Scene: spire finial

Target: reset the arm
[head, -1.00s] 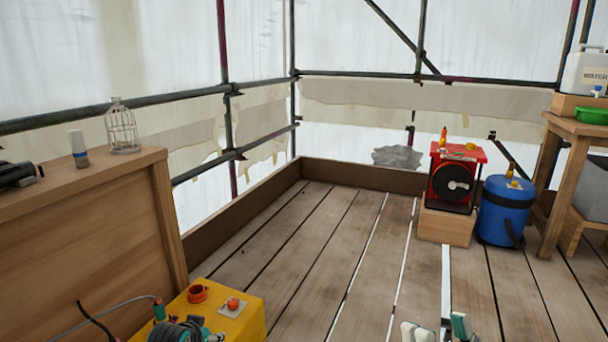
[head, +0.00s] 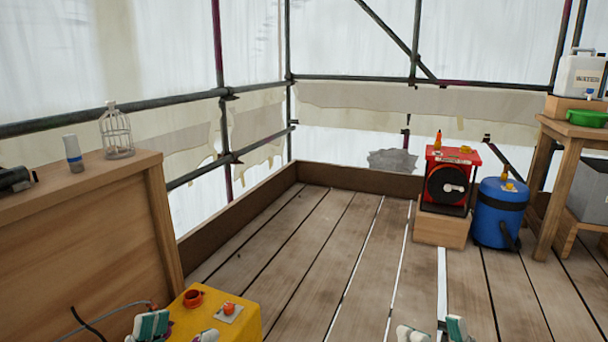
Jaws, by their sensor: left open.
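My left gripper (head: 178,331) shows at the bottom left edge in the head view, its teal and white fingertips apart. It is in front of the near-left part of the yellow box (head: 243,322), and nothing shows between its tips. My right gripper (head: 436,331) is at the bottom edge, right of the middle. Its two fingertips are apart, with plank floor visible between them. The rest of both grippers is below the picture.
The yellow box carries an orange ring (head: 193,299) and an orange knob (head: 229,309). A wooden cabinet (head: 80,235) at left holds a wire cage (head: 116,135) and a bottle (head: 73,154). A red reel (head: 452,180) and blue drum (head: 500,213) stand at right. Mid-floor is clear.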

